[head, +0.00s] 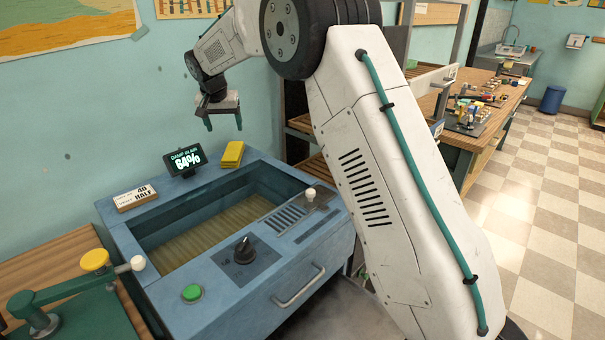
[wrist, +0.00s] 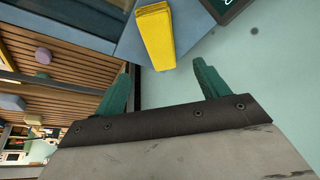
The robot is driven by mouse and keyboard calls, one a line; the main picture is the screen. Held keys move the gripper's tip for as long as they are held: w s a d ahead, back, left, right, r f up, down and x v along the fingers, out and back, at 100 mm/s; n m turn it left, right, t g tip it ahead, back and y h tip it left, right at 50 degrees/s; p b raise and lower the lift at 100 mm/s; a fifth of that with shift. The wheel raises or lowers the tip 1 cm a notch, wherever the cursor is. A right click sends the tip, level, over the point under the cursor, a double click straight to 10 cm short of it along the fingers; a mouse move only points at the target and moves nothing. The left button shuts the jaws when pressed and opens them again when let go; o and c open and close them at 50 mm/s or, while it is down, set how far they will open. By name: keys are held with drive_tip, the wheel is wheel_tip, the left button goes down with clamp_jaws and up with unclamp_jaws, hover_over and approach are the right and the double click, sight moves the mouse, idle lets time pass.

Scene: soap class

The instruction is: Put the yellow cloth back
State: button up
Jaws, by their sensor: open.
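The yellow cloth (head: 232,154) lies folded on the back right corner of the blue machine's top (head: 262,169), beside the small display. In the wrist view the yellow cloth (wrist: 155,38) shows at the top, beyond the fingertips and apart from them. My gripper (head: 224,122) hangs above and slightly left of the cloth, near the wall, with its green fingers pointing down. In the wrist view my gripper (wrist: 163,80) has its two green fingers spread apart with nothing between them.
The black display (head: 185,160) reads 64%. The machine has an open basin (head: 215,228), a black knob (head: 243,250) and a green button (head: 192,292). Wooden shelves (head: 302,125) stand to the right, behind my arm.

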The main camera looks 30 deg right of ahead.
drive_tip(key=s+d+r+n, duration=0.15)
drive_tip(key=s+r, duration=0.25)
drive_tip(key=s, duration=0.5)
drive_tip(key=s+d+r+g, duration=0.1)
drive_tip(key=s+d+r, duration=0.15)
drive_tip(key=s, duration=0.55)
drive_tip(key=s+d+r+n, duration=0.1)
drive_tip(key=s+r, duration=0.3)
drive_tip(key=s, duration=0.5)
drive_tip(key=s+f+n, duration=0.1)
drive_tip(key=s+f, duration=0.1)
drive_tip(key=s, duration=0.8)
drive_tip(key=s+f+n+g+y, duration=0.1)
drive_tip(key=s+f, duration=0.2)
drive_tip(key=s, duration=0.8)
drive_tip(key=s+d+f+n+y, duration=0.1)
drive_tip(key=s+f, duration=0.1)
drive_tip(key=s, duration=0.8)
drive_tip(key=shift+s+f+g, duration=0.3)
drive_tip(key=shift+g, duration=0.1)
drive_tip(key=shift+c, duration=0.3)
